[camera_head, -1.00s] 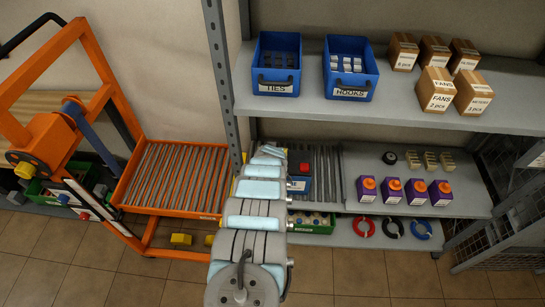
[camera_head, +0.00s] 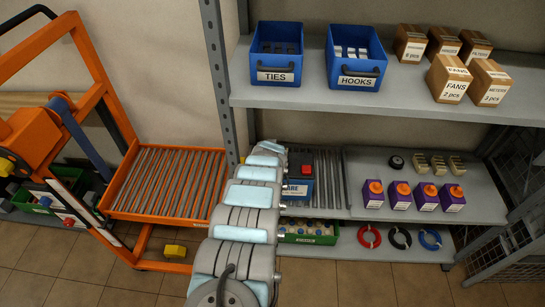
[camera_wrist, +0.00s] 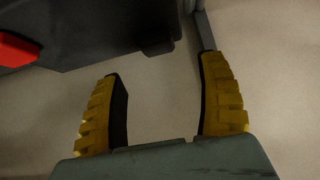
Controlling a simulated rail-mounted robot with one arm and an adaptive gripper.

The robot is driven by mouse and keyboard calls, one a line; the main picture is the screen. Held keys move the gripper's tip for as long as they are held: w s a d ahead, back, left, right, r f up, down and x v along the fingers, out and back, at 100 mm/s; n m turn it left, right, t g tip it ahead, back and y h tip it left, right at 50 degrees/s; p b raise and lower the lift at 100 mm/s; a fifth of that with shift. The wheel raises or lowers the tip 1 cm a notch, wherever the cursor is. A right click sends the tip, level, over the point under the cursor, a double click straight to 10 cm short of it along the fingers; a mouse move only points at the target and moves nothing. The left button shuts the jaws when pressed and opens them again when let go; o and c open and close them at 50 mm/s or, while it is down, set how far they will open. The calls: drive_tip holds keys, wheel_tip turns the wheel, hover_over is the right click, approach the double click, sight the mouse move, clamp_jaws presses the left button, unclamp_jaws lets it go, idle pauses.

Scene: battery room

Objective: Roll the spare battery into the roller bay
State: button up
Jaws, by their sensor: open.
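The spare battery (camera_head: 299,190) is a blue box with a black top, a red cap and a white label of which "ARE" shows. It stands on grey rollers (camera_head: 329,178) in the middle shelf, with its left side behind my arm. An orange frame left of the shelf post carries another bed of rollers (camera_head: 165,182), which is empty. In the wrist view my gripper (camera_wrist: 162,70) is open, its two yellow fingers apart with nothing between them. A dark body with a red part (camera_wrist: 15,48), probably the battery, lies beyond the fingertips at upper left. In the head view my arm hides the gripper.
The upper shelf holds blue bins (camera_head: 276,58) and brown boxes (camera_head: 447,78). Purple bottles (camera_head: 399,196) stand right of the rollers. A grey post (camera_head: 220,80) rises between the orange frame and shelf. A green crate (camera_head: 308,236) sits below the battery.

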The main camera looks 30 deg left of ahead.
drive_tip(key=shift+b+x, duration=1.25)
drive_tip(key=shift+b, duration=1.25)
drive_tip(key=b, duration=0.1)
drive_tip(key=f+b, duration=0.1)
drive_tip(key=b, duration=0.1)
drive_tip(key=shift+w+a, duration=0.2)
drive_tip(key=shift+w, duration=0.05)
drive_tip(key=b+x, duration=0.2)
drive_tip(key=b, duration=0.3)
drive_tip(key=shift+b, duration=0.4)
drive_tip(key=shift+w+b, duration=0.15)
drive_tip(key=shift+b, duration=0.7)
clamp_jaws()
